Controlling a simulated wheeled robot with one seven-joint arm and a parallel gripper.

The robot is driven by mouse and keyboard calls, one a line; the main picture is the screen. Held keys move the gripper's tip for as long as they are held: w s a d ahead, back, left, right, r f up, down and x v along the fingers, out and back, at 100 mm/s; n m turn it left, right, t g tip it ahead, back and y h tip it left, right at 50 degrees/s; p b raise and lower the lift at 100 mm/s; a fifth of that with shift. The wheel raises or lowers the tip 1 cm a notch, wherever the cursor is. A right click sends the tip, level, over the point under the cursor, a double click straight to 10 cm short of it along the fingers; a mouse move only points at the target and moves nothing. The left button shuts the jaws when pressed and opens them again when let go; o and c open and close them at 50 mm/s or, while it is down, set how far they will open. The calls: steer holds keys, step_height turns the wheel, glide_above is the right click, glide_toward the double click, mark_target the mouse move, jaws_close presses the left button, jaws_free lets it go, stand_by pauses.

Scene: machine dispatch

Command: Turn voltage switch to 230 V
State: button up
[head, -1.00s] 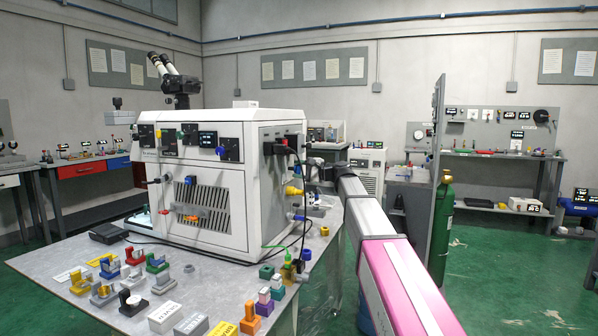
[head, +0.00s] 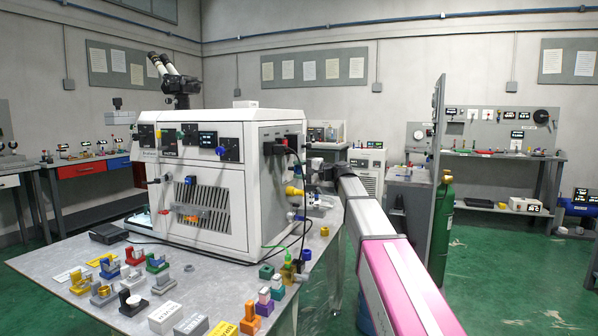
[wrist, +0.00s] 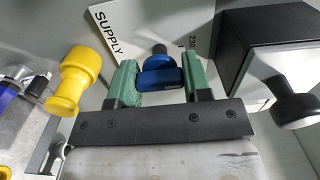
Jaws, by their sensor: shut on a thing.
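In the wrist view, a blue voltage switch knob (wrist: 162,73) stands out from a white panel (wrist: 140,25) lettered "SUPPLY". Part of a "230" marking shows near the panel's right edge. My gripper (wrist: 160,80) has green fingertips, one on each side of the blue knob, and is shut on it. The rest of the marking and the knob's pointer direction cannot be made out. In the head view, my arm reaches to the right side of the white machine (head: 195,205); the fingertips cannot be made out there.
In the wrist view, a yellow knob (wrist: 75,80) is close on the left, and a black box with a round black knob (wrist: 292,100) is close on the right. In the head view, small coloured parts crowd the table front (head: 215,285). A green cylinder (head: 440,225) stands right of my arm.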

steer(key=o, duration=0.9)
steer(key=shift+d, duration=0.1)
steer(key=v, duration=1)
steer(key=shift+s+d, duration=0.2)
steer(key=shift+d, duration=0.1)
steer(key=shift+d, duration=0.1)
